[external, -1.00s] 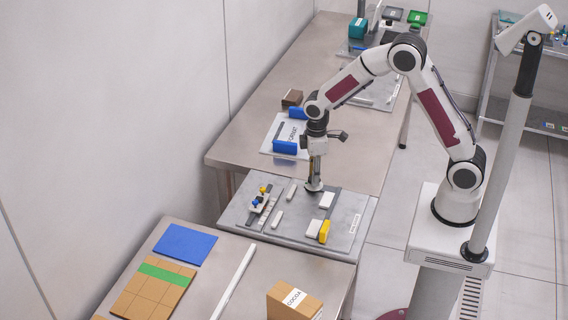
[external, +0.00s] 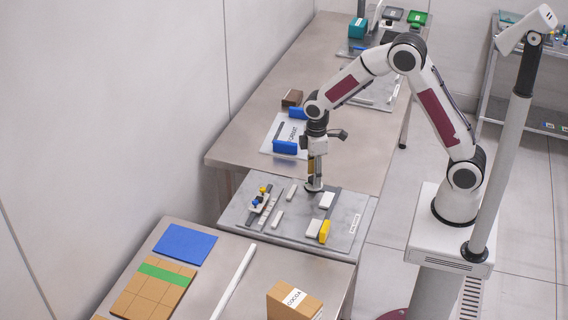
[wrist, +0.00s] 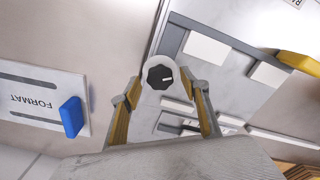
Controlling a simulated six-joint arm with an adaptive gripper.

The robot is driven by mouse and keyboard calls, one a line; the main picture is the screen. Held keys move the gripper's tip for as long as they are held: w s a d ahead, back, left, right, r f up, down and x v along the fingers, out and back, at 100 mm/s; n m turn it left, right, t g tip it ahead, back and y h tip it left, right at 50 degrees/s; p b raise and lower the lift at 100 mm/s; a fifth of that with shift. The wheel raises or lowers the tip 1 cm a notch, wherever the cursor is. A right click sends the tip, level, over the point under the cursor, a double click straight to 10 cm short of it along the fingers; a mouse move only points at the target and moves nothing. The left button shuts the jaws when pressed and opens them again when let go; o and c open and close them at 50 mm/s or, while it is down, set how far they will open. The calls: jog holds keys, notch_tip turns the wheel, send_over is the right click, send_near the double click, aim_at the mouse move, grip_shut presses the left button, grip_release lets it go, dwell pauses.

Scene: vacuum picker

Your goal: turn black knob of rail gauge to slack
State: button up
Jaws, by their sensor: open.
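The black knob (wrist: 160,76) shows in the wrist view, round-edged with a light pointer mark, on a pale rounded base. It lies between and just beyond the fingertips of my gripper (wrist: 162,98), which is open with its yellow-padded fingers apart. In the external view my gripper (external: 314,186) points down at the far edge of the grey plate (external: 345,240), and hides the knob there. The dark rail (external: 334,213) runs across the plate from near my gripper. I cannot tell whether the fingers touch the knob.
White blocks (external: 327,200) and a yellow block (external: 324,231) sit along the rail. A small fixture with blue and yellow parts (external: 260,200) stands at the plate's left. A FORMAT board with blue blocks (external: 285,147) lies behind my gripper. A cocoa box (external: 294,300) stands in front.

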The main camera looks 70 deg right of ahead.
jog(key=shift+r, duration=3.75)
jog(key=shift+m, duration=0.4)
jog(key=shift+s+f, duration=0.25)
jog(key=shift+s, duration=0.1)
jog(key=s+r+m+t, duration=0.1)
jog(key=s+r+t, duration=0.1)
jog(key=s+r, duration=0.3)
jog(key=s+a+r+m+t, duration=0.1)
jog(key=s+r, duration=0.4)
jog(key=s, duration=0.6)
jog(key=s+r+m+t, duration=0.2)
jog(key=s+r, duration=0.3)
jog(key=s, duration=0.4)
jog(key=shift+a+r+m+t, duration=0.3)
jog(key=shift+r+m, duration=0.05)
jog(key=shift+m, duration=0.35)
